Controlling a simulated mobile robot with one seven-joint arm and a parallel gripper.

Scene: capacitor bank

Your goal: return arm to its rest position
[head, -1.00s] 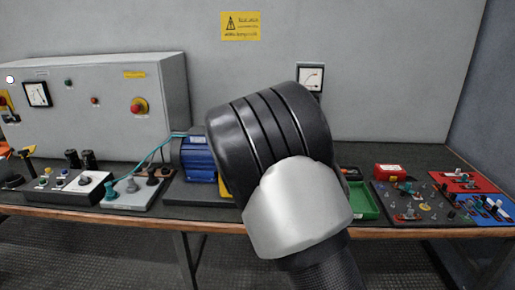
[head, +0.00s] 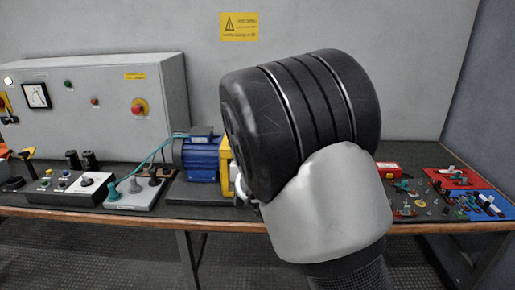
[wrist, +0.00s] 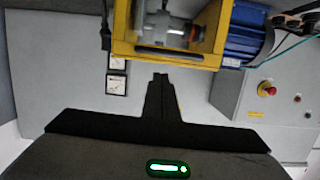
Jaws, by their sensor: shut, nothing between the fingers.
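My gripper (wrist: 160,80) shows in the wrist view as a dark shape rising from the lower edge, its narrow fingers together with nothing between them. Past its tips in that view is a yellow frame (wrist: 122,30) around a metal part, with a blue motor (wrist: 248,35) beside it. In the head view my arm's black and silver links fill the middle and right of centre, and the gripper is hidden from that camera. The blue motor (head: 200,155) and part of the yellow frame (head: 225,165) stand on the bench left of my arm.
A grey cabinet (head: 95,105) with a red knob (head: 139,107) stands at the left. Small control boxes (head: 70,186) sit before it. A red box (head: 388,170) and component boards (head: 420,200) lie right of my arm. The bench edge (head: 130,217) runs along the front.

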